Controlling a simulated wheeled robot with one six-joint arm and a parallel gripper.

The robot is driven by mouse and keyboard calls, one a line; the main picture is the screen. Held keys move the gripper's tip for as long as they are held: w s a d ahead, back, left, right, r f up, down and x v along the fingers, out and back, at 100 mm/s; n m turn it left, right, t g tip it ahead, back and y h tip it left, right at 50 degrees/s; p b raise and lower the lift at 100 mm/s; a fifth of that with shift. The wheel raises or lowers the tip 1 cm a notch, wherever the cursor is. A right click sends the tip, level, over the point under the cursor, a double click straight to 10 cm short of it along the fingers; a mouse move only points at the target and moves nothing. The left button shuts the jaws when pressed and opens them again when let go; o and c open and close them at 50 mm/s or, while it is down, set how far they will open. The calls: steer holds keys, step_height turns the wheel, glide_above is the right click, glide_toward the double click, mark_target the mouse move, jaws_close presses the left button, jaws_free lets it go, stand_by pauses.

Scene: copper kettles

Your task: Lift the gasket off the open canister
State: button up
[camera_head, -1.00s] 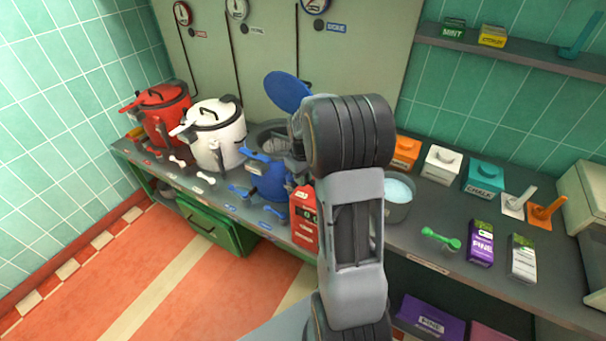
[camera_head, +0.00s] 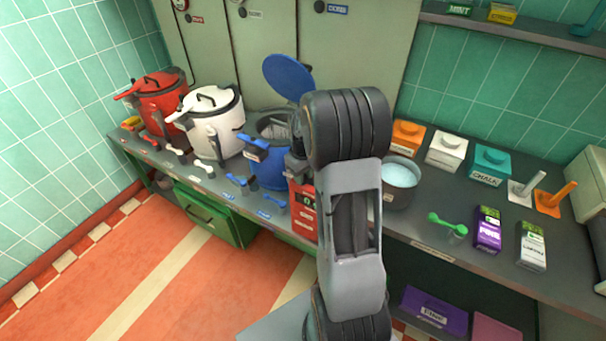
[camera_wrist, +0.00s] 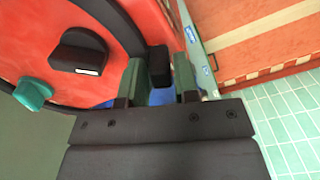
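The open canister (camera_head: 268,172) is the blue pot on the counter, left of my arm, with its round blue lid (camera_head: 288,76) tilted up behind it. A dark grey ring (camera_head: 262,122) shows around its mouth; I cannot tell whether this is the gasket or the rim. My arm covers the canister's right side and hides my fingertips in the head view. In the wrist view, my gripper (camera_wrist: 161,78) has its two fingers apart. A small black block shows between them, with a gap on its right, and some blue beyond. I cannot tell what the block belongs to.
A white pot (camera_head: 212,125) and a red pot (camera_head: 160,103) stand left of the canister. A red box (camera_head: 303,205) stands close in front of it. A grey pot (camera_head: 398,182) stands right of my arm. A shelf (camera_head: 520,24) hangs at upper right.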

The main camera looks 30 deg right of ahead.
steer(key=o, duration=0.4)
step_height(320, 180, up, 14)
steer(key=shift+f, duration=0.1)
stand_by(0.5)
stand_by(0.3)
steer(key=s+a+t, duration=0.1)
steer(key=s+a, duration=0.4)
steer(key=s+a+m+t, duration=0.1)
steer(key=s+a, duration=0.4)
steer(key=s+a+f+t, duration=0.1)
steer(key=s+a+t, duration=0.1)
steer(key=s+a, duration=0.3)
steer(key=shift+a+m, duration=0.3)
steer(key=shift+a, duration=0.15)
